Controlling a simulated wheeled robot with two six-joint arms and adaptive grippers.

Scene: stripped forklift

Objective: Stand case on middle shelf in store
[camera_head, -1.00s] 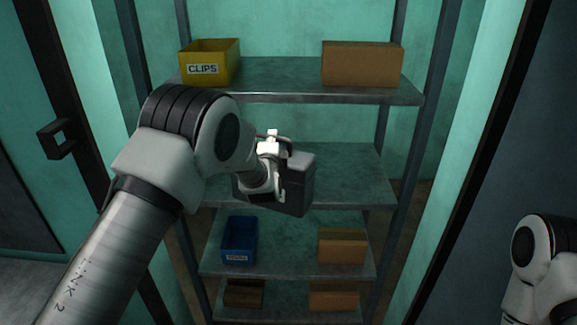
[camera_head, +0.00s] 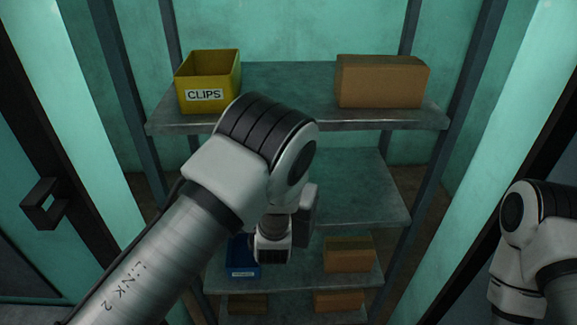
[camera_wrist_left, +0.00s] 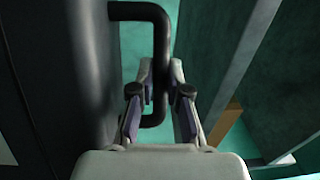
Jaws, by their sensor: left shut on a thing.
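The dark grey case (camera_head: 309,215) shows in the head view as a narrow slab behind my left wrist, in front of the bare second shelf from the top (camera_head: 370,185). In the left wrist view the case (camera_wrist_left: 60,80) fills the left side as a large dark face with a black loop handle (camera_wrist_left: 160,40). My left gripper (camera_wrist_left: 161,80) is shut on that handle, one finger on each side. The head view hides its fingers. I cannot tell whether the case touches the shelf. My right arm is at the right edge; its gripper is out of view.
The top shelf (camera_head: 290,122) holds a yellow CLIPS bin (camera_head: 208,82) and a brown box (camera_head: 380,82). Below the bare shelf are a blue bin (camera_head: 243,262) and a brown box (camera_head: 349,254). Dark uprights (camera_head: 440,150) and door frames flank the rack.

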